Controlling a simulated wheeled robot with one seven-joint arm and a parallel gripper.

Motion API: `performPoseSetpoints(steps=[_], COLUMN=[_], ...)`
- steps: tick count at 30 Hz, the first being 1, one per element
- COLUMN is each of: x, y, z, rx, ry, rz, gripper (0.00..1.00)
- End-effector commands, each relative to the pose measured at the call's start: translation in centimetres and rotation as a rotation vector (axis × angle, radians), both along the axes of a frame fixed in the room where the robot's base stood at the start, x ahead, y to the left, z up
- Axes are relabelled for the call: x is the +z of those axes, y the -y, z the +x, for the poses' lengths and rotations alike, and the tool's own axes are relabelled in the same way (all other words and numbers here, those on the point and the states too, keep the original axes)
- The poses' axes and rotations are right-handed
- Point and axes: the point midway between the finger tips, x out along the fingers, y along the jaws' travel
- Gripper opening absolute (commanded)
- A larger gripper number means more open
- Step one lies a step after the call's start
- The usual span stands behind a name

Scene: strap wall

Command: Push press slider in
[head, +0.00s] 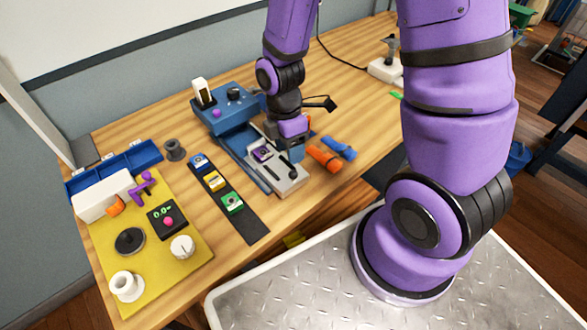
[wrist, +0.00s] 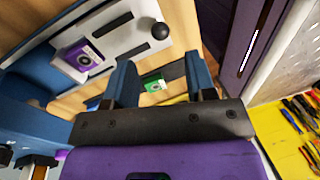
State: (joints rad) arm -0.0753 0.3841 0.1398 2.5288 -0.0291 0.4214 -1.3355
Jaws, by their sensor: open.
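The blue press (head: 228,112) stands on the wooden bench. Its slider, a light grey plate (head: 291,183), extends from the press toward the bench's front edge. A purple-and-white block (head: 262,153) sits on the plate; the block also shows in the wrist view (wrist: 80,56). A black ball knob (wrist: 160,30) stands near the plate's end. My gripper (head: 291,152) is over the plate area, blue fingers pointing down. I cannot tell any contact; the gripper hides part of the slider.
A dark strip (head: 238,215) with blue, yellow and green blocks lies left of the slider. Orange (head: 324,158) and blue (head: 340,147) pieces lie to its right. A yellow board (head: 108,243) with knobs and a display is at the left.

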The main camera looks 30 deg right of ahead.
Motion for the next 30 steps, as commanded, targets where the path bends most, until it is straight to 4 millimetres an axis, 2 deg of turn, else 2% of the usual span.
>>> performPoseSetpoints(steps=[9, 15, 29, 30], x=[-4.3, -6.1, -6.8, -6.8], y=[0.0, 0.0, 0.0, 0.0], z=[-1.0, -1.3, -1.4, -1.4], rx=[-0.002, -0.001, -0.002, -0.002], ry=[-0.004, -0.002, 0.000, 0.000], rz=[-0.001, 0.000, 0.000, 0.000], gripper=[0.51, 0.51, 0.51, 0.44])
